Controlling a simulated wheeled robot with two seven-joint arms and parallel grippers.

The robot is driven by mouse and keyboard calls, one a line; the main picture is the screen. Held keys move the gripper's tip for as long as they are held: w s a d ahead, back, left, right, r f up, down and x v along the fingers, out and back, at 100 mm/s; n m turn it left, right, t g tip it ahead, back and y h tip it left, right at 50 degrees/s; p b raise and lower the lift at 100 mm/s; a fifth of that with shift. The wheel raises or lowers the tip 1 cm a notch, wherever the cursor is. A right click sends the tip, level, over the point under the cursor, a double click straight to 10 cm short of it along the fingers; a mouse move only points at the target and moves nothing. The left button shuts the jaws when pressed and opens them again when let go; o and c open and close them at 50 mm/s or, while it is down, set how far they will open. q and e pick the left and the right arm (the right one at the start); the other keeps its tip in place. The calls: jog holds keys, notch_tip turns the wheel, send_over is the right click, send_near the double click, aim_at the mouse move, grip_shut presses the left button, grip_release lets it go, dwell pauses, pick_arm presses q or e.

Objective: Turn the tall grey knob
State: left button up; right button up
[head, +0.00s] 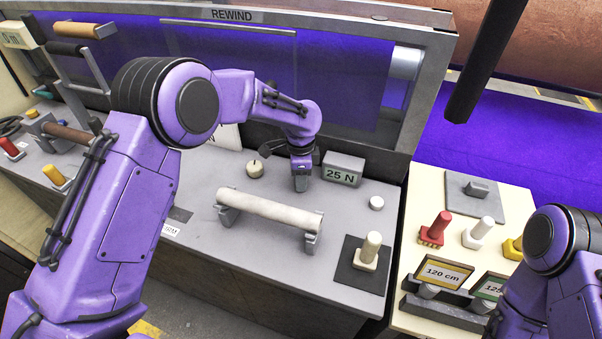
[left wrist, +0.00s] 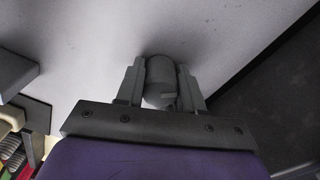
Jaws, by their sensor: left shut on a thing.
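My left gripper (head: 301,183) points down at the grey console top, just left of the 25 N display. In the left wrist view the tall grey knob (left wrist: 160,72) is a rounded grey cylinder between its two fingers. The fingers are shut on the knob, one on each side. In the head view the knob is hidden behind the gripper. My right arm shows at the lower right of the head view, but its gripper is out of view.
A cream dial (head: 255,170) is left of the gripper. The 25 N display (head: 343,170) and a white button (head: 376,203) are to its right. A pale roll (head: 270,210) rests on supports in front. A cream peg (head: 371,246) stands on a dark plate.

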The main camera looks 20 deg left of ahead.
pick_arm(q)
jog(key=m+p, duration=0.2)
jog(key=m, duration=0.2)
jog(key=m+p, duration=0.1)
jog(key=m, duration=0.4)
jog(key=shift+s+f, duration=0.1)
dwell(0.4)
jog(key=o, duration=1)
jog(key=shift+o, duration=0.2)
